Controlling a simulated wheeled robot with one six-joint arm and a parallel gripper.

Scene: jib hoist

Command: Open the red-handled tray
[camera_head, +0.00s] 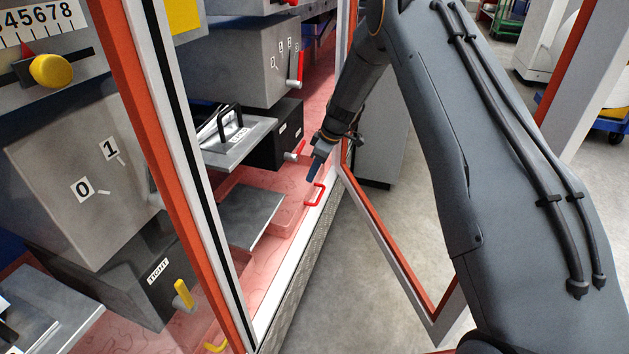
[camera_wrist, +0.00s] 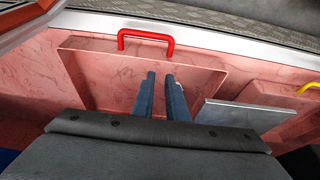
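The red tray handle (camera_head: 315,194) is a small U-shaped pull at the front edge of a pinkish-red tray (camera_head: 283,222), low inside the cabinet. In the wrist view the red handle (camera_wrist: 146,38) lies beyond my fingertips, slightly left of them, on the rim of the tray (camera_wrist: 100,76). My gripper (camera_head: 315,170) is just above the handle in the head view, pointing down. In the wrist view my gripper (camera_wrist: 160,76) shows two dark blue fingers with a narrow gap and nothing between them. The fingers do not appear to touch the handle.
A yellow handle (camera_wrist: 309,87) and a grey metal plate (camera_wrist: 240,114) are to the right in the wrist view. An orange-and-white door frame (camera_head: 395,255) stands open at right. Above the tray is a dark box with a red-tipped knob (camera_head: 295,152). Grey floor is open at right.

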